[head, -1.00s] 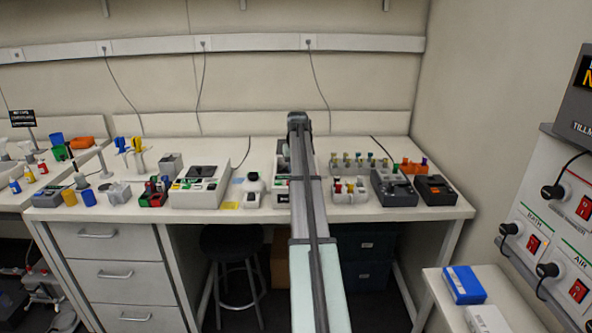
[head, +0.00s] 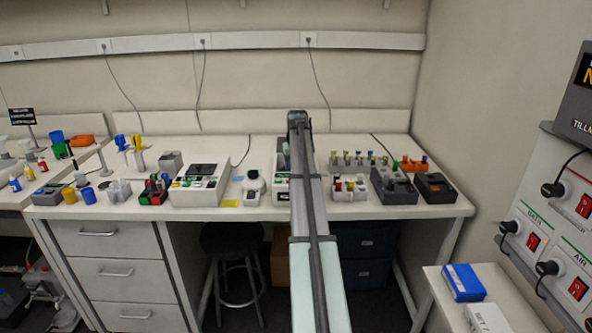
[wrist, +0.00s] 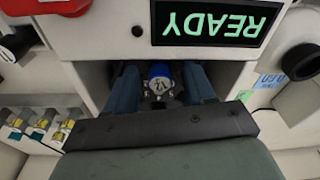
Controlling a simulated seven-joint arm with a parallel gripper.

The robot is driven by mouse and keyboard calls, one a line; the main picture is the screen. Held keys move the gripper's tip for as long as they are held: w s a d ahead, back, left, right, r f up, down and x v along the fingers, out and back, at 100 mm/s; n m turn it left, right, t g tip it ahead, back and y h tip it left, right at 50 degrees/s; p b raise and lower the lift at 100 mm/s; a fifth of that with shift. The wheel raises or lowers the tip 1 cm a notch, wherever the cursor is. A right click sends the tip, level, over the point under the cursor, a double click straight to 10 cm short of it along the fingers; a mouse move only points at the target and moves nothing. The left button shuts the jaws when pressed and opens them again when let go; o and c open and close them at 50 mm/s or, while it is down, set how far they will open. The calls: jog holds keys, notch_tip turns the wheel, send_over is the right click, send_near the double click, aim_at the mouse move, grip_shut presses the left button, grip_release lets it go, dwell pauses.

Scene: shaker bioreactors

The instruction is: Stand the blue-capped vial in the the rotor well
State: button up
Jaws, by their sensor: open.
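The blue-capped vial (wrist: 160,73) shows in the wrist view, upper middle, with its cap toward the camera. My gripper (wrist: 161,82) is open, with one dark blue finger on each side of the vial. Gaps seem to show between the cap and the fingers. The vial and fingertips are inside a shadowed recess of a white machine (wrist: 95,30). Small dark shapes lie just below the cap. The vial's lower part is hidden, and I cannot tell whether it is seated in the rotor well. In the head view my arm hides the gripper and vial.
A green READY display (wrist: 219,22) sits on the machine close to my gripper. A rack (wrist: 35,125) with yellow-banded vials is at the left in the wrist view. In the head view, a white device (head: 200,185) and a dark grey device (head: 394,187) flank my arm.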

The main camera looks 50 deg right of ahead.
jog(key=shift+r, duration=3.5)
